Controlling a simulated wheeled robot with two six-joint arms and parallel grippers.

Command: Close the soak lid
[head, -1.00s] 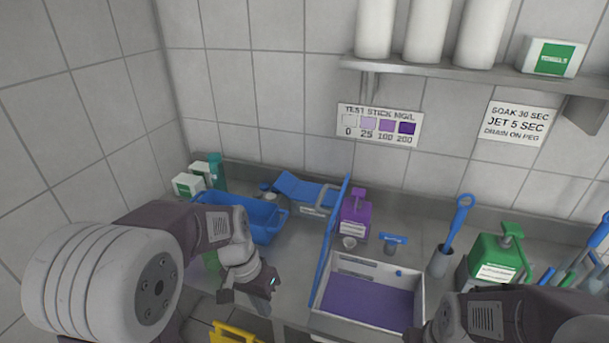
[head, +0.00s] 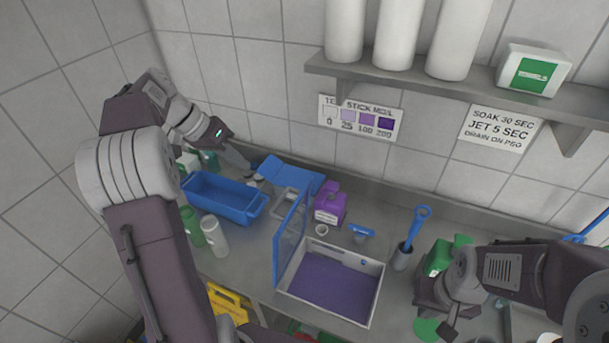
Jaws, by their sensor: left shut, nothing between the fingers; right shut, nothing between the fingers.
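The soak lid (head: 291,238) is a blue-framed, see-through panel. It stands steeply up along the left side of the white soak tray (head: 333,312), which is uncovered and shows purple liquid. My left gripper (head: 240,160) is shut and empty, high at the back left, near the far end of the blue bin (head: 222,207) and apart from the lid. My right gripper (head: 447,328) is shut and empty, low to the right of the tray, in front of the green bottle (head: 436,260). Neither gripper touches the lid.
A purple bottle (head: 330,205) and a small cup (head: 321,230) stand behind the tray. A blue brush in a holder (head: 402,258) stands at its right. White and green bottles (head: 214,237) stand left of the lid. A shelf (head: 430,82) overhangs the back.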

